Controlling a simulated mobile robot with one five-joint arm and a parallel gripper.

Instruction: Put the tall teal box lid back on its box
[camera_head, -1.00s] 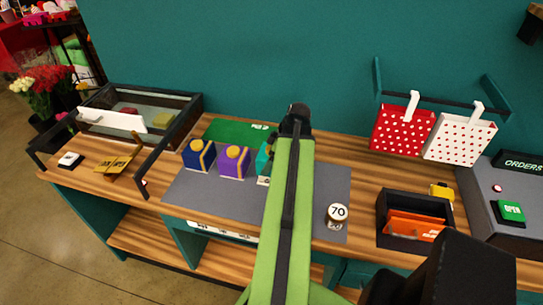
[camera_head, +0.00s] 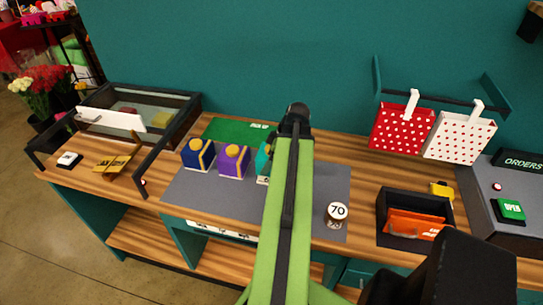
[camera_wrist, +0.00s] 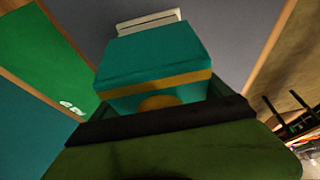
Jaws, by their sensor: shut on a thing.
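The teal box (camera_head: 263,160) stands on the grey mat beside the purple box, partly hidden behind my arm. My gripper (camera_head: 296,122) is at the end of my green arm, above and just right of the teal box. In the wrist view, a teal block with a gold band (camera_wrist: 155,85) fills the middle, right in front of my gripper (camera_wrist: 160,118). A gold round part shows at its near edge. My gripper is shut on this teal piece, which looks like the lid. The dark gripper bar hides the grip itself, and I cannot tell where lid and box meet.
Navy (camera_head: 198,154) and purple (camera_head: 234,161) boxes stand left on the grey mat (camera_head: 190,192). A green mat (camera_head: 225,131) lies behind.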

